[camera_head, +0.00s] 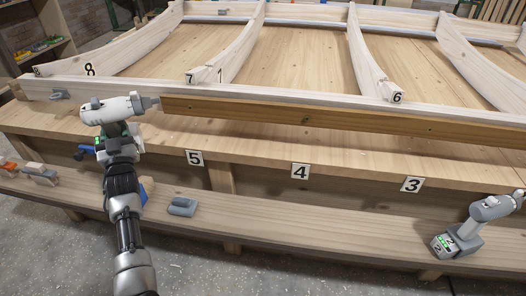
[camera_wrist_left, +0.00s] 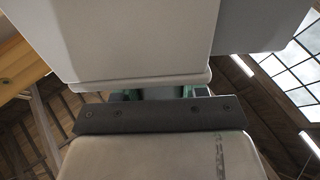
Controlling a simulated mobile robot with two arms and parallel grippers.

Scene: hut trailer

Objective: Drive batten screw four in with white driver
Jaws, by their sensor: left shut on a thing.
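My left gripper (camera_head: 117,135) is shut on the white driver (camera_head: 108,110), around its handle below the body. The driver is held sideways with its nose pointing right, close to the left end of the brown batten (camera_head: 230,108); I cannot tell whether the tip touches. The driver's pale body (camera_wrist_left: 130,40) fills much of the left wrist view, and its tip is hidden there. Small dark spots show along the batten, one of them (camera_head: 305,120) above the number 4 label (camera_head: 300,171). I cannot tell whether they are screws or holes. My right gripper is out of view.
A second white and grey driver (camera_head: 470,226) stands on the lower plank at the right. A grey-blue block (camera_head: 182,206) and small tools (camera_head: 38,172) lie on the plank at the left. Curved ribs (camera_head: 235,45) rise behind the batten. The plank's middle is clear.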

